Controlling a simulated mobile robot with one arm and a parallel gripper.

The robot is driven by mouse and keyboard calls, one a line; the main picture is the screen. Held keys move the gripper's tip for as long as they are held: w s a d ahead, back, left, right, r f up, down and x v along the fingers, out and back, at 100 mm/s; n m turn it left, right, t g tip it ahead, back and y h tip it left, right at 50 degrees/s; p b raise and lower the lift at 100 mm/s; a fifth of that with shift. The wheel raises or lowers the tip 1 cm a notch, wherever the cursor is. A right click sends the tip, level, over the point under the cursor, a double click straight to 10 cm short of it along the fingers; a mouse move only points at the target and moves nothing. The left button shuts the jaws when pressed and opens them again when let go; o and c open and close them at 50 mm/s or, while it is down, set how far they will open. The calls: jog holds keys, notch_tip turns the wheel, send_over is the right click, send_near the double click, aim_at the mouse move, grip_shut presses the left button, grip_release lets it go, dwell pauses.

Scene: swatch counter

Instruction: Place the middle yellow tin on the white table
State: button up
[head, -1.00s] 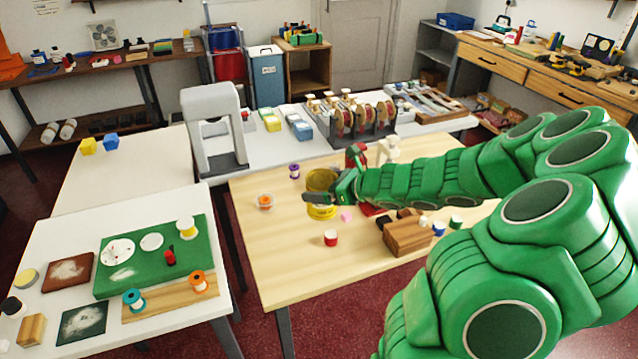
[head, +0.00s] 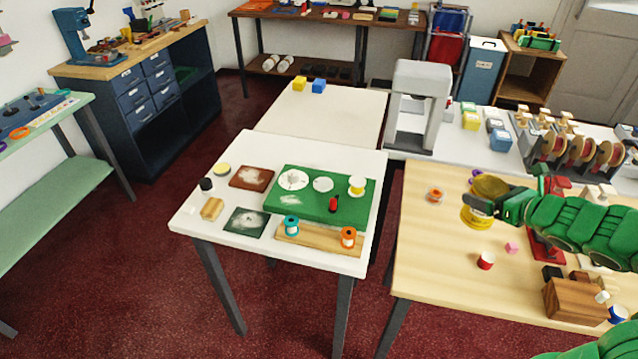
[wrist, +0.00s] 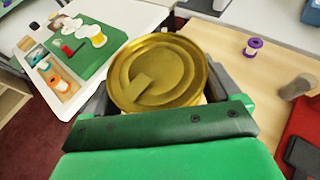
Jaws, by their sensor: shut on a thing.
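The yellow tin (head: 476,217) has a round gold lid, which fills the middle of the wrist view (wrist: 158,75). My gripper (head: 482,203) is shut on it, with one dark finger on each side in the wrist view. The tin is over the back left of the pale wood table (head: 430,270); I cannot tell whether it touches the top. A white table (head: 200,225) stands left of the wood table, with a gap between. It also shows at the upper left of the wrist view (wrist: 138,14). No other yellow tin is distinguishable.
A green mat (head: 310,205) with a white spool, discs and a red item covers much of the white table. A wooden strip with two spools, dark squares and small items lie around it. Another pale table (head: 330,125) behind is mostly clear, with yellow and blue cubes.

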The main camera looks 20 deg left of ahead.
jog(key=w+a+r+n+g+y, duration=0.15)
jog(key=w+a, duration=0.35)
jog(key=a, duration=0.5)
jog(key=w+a+r+n+g+y, duration=0.15)
jog(key=w+a, duration=0.35)
jog(key=a, duration=0.5)
jog(key=a+r+n+g, duration=0.2)
jog(key=a, duration=1.7)
jog(key=shift+y, duration=0.3)
jog(key=shift+w+a+f, duration=0.95)
jog(key=shift+w+f, duration=1.15)
jog(key=shift+w, duration=0.2)
jog(key=shift+w+a+f, duration=0.95)
jog(key=shift+w+f, duration=1.1)
jog(key=shift+w, duration=0.2)
jog(key=shift+w+a+f, duration=0.95)
jog(key=shift+w+f, duration=1.15)
jog(key=shift+w, duration=0.2)
jog(key=shift+f, duration=0.1)
jog(key=o, duration=1.2)
jog(key=shift+f, duration=0.1)
